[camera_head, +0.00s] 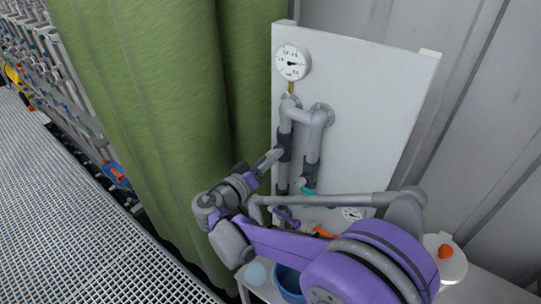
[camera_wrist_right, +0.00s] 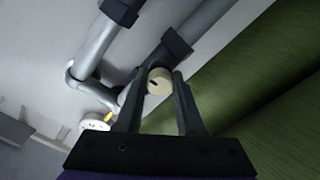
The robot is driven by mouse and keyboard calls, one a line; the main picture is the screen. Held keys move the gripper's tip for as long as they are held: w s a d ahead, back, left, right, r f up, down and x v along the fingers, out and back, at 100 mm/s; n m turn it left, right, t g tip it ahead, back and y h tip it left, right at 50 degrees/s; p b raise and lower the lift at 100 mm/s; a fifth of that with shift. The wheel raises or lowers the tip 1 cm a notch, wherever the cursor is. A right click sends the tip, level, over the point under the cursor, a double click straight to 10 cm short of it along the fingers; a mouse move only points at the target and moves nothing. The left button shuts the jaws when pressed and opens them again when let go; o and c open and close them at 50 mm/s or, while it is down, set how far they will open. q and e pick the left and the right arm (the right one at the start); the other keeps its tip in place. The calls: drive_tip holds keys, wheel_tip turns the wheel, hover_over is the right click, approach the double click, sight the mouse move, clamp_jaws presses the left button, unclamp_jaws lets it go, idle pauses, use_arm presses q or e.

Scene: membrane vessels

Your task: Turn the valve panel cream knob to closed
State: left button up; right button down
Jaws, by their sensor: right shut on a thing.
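The white valve panel (camera_head: 375,100) stands upright and carries grey pipes (camera_head: 318,130) with dark fittings. My right gripper (camera_head: 275,156) reaches up to the left pipe. In the right wrist view, the cream knob (camera_wrist_right: 159,81) is round with a small dark slot and sits between the two dark fingers of my right gripper (camera_wrist_right: 160,88), which are shut on it. A dark fitting (camera_wrist_right: 170,47) lies right behind the knob. In the head view the knob is hidden at the fingertips. My left gripper is not in view.
A round gauge (camera_head: 292,62) is at the panel's upper left. Teal (camera_head: 308,189), purple (camera_head: 285,216) and orange (camera_head: 324,232) handles sit lower, close to my right arm. A green curtain (camera_head: 150,110) hangs close on the left. A blue bucket (camera_head: 287,284) stands below.

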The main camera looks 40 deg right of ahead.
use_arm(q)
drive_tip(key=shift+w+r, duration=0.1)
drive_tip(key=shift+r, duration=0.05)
use_arm(e)
drive_tip(key=shift+m, duration=0.4)
drive_tip(key=c, duration=0.5)
unclamp_jaws()
drive_tip(key=shift+a, duration=0.1)
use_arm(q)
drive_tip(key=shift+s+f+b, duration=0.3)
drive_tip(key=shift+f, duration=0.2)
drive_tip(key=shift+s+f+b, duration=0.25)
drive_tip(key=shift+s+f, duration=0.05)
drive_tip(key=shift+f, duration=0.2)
use_arm(e)
drive_tip(key=v, duration=1)
drive_tip(key=shift+s+a, duration=0.15)
drive_tip(key=shift+a, duration=0.2)
